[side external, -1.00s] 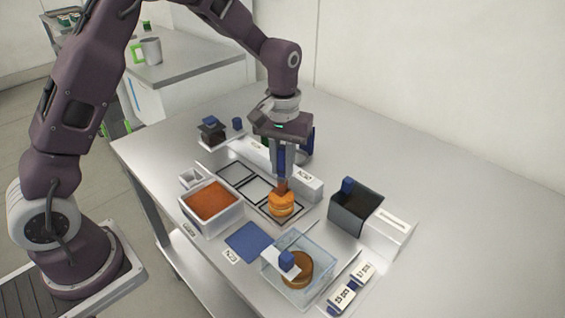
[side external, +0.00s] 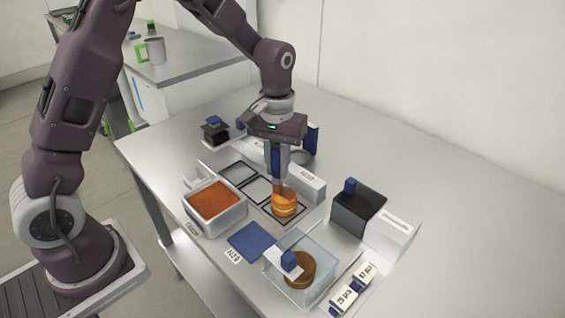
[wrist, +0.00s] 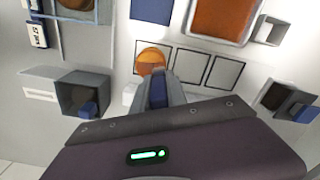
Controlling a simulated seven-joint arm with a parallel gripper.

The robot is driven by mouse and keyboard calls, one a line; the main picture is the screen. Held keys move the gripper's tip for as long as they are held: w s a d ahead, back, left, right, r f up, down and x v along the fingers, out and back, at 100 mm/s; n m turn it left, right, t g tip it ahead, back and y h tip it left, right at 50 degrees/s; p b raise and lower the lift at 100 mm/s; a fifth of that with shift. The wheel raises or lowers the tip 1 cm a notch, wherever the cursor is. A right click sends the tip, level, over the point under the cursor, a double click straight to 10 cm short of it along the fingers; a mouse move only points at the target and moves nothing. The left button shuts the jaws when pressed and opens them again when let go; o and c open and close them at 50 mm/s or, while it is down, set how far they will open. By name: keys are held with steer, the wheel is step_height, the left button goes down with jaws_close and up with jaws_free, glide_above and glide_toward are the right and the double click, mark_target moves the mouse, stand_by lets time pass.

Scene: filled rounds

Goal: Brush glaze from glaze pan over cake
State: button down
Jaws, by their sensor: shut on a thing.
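An orange-brown round cake (side external: 284,207) sits in the nearest square of a framed tray (side external: 262,204). It also shows in the wrist view (wrist: 151,60), partly hidden by my gripper. My gripper (side external: 278,172) points down over the cake and is shut on a brush with a blue handle and brown bristles (side external: 279,187). The bristles are at the cake's top; whether they press on it I cannot tell. The glaze pan (side external: 243,221), a white box with orange-brown glaze, stands left of the tray. It also shows in the wrist view (wrist: 243,38).
A clear box (side external: 328,270) with a brown round stands at the front, beside a blue mat (side external: 249,241). A dark open bin (side external: 357,212) stands to the right, with labelled blocks (side external: 345,297) in front.

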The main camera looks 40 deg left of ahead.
steer(key=shift+w+d, duration=0.2)
steer(key=shift+d, duration=1.85)
steer(key=shift+s+a, duration=0.2)
steer(key=shift+a, duration=2.15)
steer(key=shift+w+d, duration=0.15)
steer(key=shift+d, duration=2.4)
steer(key=shift+s+a, duration=0.35)
steer(key=shift+s, duration=0.35)
steer(key=shift+s+a, duration=0.1)
steer(key=shift+a, duration=1.8)
steer(key=shift+d, duration=2.05)
steer(key=a, duration=0.4)
step_height(320, 180, up, 8)
steer(key=shift+a, duration=0.1)
